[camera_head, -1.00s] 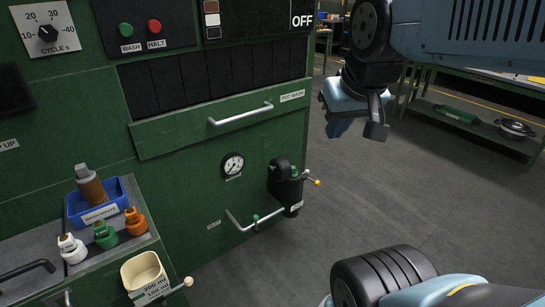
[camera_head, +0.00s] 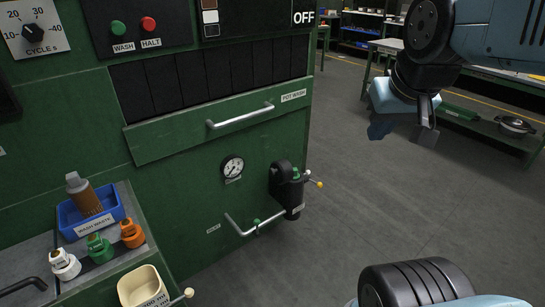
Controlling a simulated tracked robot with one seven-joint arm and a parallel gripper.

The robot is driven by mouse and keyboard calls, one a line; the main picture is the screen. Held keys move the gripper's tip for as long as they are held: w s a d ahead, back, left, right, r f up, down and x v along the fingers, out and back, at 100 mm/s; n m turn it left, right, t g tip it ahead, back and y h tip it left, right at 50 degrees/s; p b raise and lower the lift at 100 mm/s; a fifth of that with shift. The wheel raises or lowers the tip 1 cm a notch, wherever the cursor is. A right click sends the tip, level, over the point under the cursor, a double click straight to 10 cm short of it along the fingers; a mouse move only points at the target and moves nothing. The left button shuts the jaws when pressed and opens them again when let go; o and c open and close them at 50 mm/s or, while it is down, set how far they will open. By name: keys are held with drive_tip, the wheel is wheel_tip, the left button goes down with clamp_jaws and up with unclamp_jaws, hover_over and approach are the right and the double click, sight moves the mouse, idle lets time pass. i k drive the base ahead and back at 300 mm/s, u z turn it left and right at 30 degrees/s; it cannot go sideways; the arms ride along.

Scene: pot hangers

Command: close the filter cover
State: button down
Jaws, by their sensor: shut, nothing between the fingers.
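A black cylindrical housing (camera_head: 291,196) is mounted low on the green machine front, near its right edge. A rounded black part, which looks like the filter cover (camera_head: 281,172), stands up behind its top, and a small green piece shows beside it. The cover seems raised, but the view is too small to be sure. My gripper (camera_head: 404,132) hangs to the right of the housing and higher in the picture, over open floor. It is shut and empty, clear of the housing and cover.
A drawer handle (camera_head: 241,116) and gauge (camera_head: 232,167) are on the machine. Floor to the right is clear, with a green bench (camera_head: 497,123) beyond.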

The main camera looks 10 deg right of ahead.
sight(281, 170)
drive_tip(key=i, duration=0.95)
drive_tip(key=u, duration=0.05)
